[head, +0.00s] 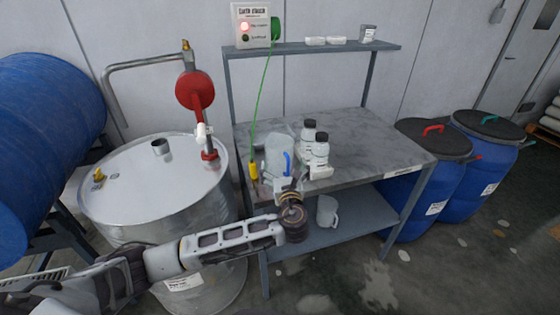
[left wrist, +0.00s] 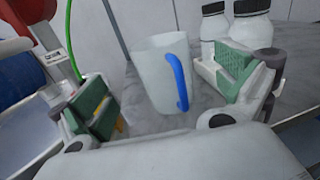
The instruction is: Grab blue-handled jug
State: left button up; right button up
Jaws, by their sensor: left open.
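The jug (head: 278,155) is a pale, translucent vessel with a blue handle (head: 287,162). It stands upright on the grey table top, near its front left part. In the left wrist view the jug (left wrist: 160,75) is in the middle, ahead of and between the two green-padded fingers, with its blue handle (left wrist: 178,82) facing the camera. My left gripper (head: 288,190) is open and empty at the front of the table. Its fingers (left wrist: 165,95) show on both sides of the jug, with no contact that I can make out. My right gripper is in neither view.
White bottles (head: 319,152) in a small holder stand close right of the jug. A yellow clamp (head: 253,172) on a green cable (head: 262,105) is close left. A metal drum (head: 155,185) stands left of the table (head: 385,145), blue barrels (head: 485,150) right. Another pale jug (head: 327,211) is on the lower shelf.

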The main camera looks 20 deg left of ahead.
aim_at(281, 153)
pick_arm(q)
jog(key=shift+x, duration=2.75)
jog(key=shift+x, duration=2.6)
jog(key=shift+s, duration=0.1)
jog(key=shift+r, duration=0.1)
jog(key=c, duration=0.9)
